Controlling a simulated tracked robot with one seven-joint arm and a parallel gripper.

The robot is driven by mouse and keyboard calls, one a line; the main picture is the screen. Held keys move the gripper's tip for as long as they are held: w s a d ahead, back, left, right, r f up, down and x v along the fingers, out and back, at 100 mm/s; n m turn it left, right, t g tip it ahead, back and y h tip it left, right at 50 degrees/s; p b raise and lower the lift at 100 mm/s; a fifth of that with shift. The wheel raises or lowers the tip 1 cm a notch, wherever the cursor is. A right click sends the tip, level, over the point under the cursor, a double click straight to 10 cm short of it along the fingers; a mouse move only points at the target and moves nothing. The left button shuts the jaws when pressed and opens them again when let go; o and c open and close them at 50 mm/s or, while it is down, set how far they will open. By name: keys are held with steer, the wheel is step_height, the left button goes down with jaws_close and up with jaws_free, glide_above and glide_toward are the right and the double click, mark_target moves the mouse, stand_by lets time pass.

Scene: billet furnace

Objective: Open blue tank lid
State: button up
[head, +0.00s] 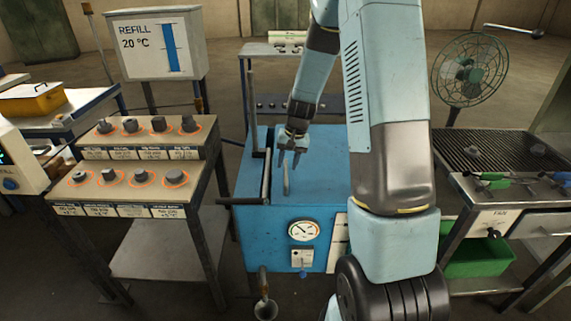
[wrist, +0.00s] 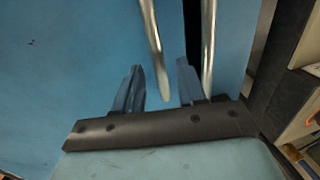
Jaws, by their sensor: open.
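The blue tank (head: 262,240) stands in the middle of the head view. Its flat blue lid (head: 325,175) lies down on top, and it fills much of the wrist view (wrist: 60,70). A short metal handle (head: 286,181) rises from the lid. My gripper (head: 291,153) points down over the lid at this handle. In the wrist view my open gripper (wrist: 159,70) has a metal bar (wrist: 153,45), which looks like the handle, between its fingers in the picture. I cannot tell whether they touch. A second bar (wrist: 208,40) runs just right of the right finger.
A dark upright post (head: 251,115) and a long rod (head: 266,172) stand along the tank's left side. A gauge (head: 303,230) is on its front. A sloped parts stand (head: 150,160) is left; a grill bench (head: 500,155) and fan (head: 470,70) are right.

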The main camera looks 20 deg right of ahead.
steer(key=shift+a+f, duration=0.1)
steer(key=shift+f, duration=0.25)
jaws_close()
stand_by(0.4)
